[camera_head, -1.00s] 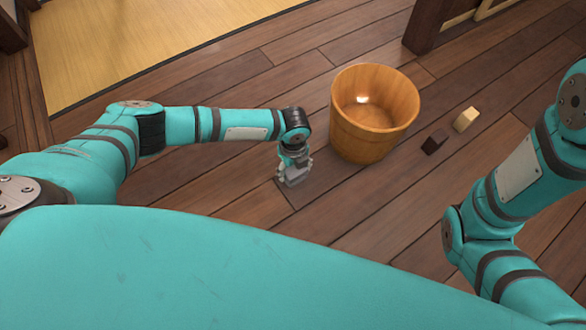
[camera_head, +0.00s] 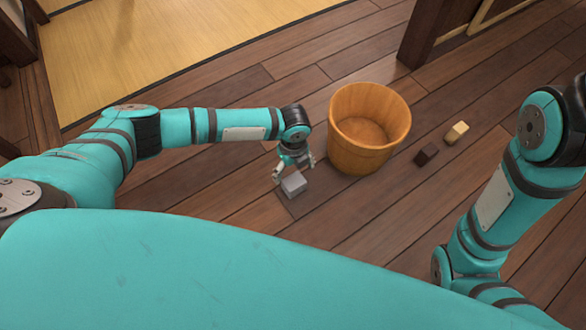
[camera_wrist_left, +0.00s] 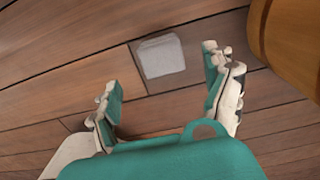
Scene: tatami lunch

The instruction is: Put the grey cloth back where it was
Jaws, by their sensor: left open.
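The grey cloth (camera_head: 293,184) is a small folded, block-like piece lying on the wooden floor, left of the bucket. In the left wrist view the cloth (camera_wrist_left: 162,57) lies flat, beyond and between the spread fingers, with clear gaps to both. My left gripper (camera_head: 294,170) is open and empty, just behind the cloth in the head view; its fingers also show in the wrist view (camera_wrist_left: 163,78). My right arm shows at the right edge, but its gripper is out of view.
A wooden bucket (camera_head: 367,145) stands close to the right of my left gripper; its visible inside looks empty. A dark block (camera_head: 427,154) and a pale block (camera_head: 457,133) lie right of it. A dark post (camera_head: 430,35) and tatami (camera_head: 150,45) are farther back.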

